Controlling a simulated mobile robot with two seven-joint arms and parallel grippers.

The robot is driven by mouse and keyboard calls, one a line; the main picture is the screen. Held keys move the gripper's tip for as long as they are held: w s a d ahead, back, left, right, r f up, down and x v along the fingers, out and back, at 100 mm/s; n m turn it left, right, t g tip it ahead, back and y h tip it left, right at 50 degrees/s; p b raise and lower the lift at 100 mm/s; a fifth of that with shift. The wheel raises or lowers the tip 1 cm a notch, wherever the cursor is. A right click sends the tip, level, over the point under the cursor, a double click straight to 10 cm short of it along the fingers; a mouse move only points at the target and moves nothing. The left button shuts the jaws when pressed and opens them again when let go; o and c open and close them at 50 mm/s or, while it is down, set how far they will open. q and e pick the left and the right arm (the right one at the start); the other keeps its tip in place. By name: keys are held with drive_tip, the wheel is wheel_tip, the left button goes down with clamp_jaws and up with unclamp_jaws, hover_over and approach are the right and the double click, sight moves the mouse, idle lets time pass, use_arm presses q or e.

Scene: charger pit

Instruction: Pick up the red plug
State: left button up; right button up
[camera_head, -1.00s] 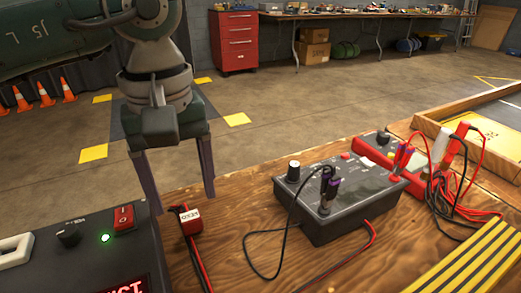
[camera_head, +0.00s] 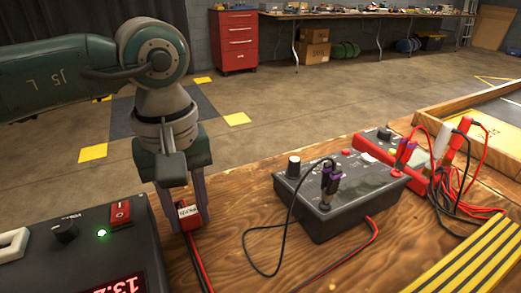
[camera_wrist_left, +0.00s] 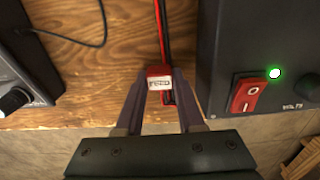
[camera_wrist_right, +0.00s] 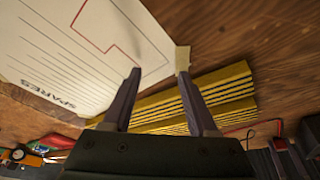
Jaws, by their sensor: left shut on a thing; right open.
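The red plug (camera_head: 188,217) has a white label and a red and black cable that runs over the wooden table. My left gripper (camera_head: 187,220) is shut on it, one finger on each side, near the table's edge. In the left wrist view the red plug (camera_wrist_left: 159,84) sits between the fingertips of the left gripper (camera_wrist_left: 159,82), label facing the camera. I cannot tell if the plug still touches the table. My right gripper shows only in the right wrist view (camera_wrist_right: 158,75), open and empty, above the table near a white sheet marked SPARES (camera_wrist_right: 75,50).
A power supply (camera_head: 75,250) with a red switch and green light stands left of the plug. A grey box (camera_head: 335,205) with a knob and black leads stands right. Red leads (camera_head: 465,165) and yellow-black strips (camera_head: 470,262) lie further right. Bare wood lies between plug and grey box.

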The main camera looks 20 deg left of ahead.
use_arm(q)
clamp_jaws()
drive_tip(key=shift+r, duration=0.1)
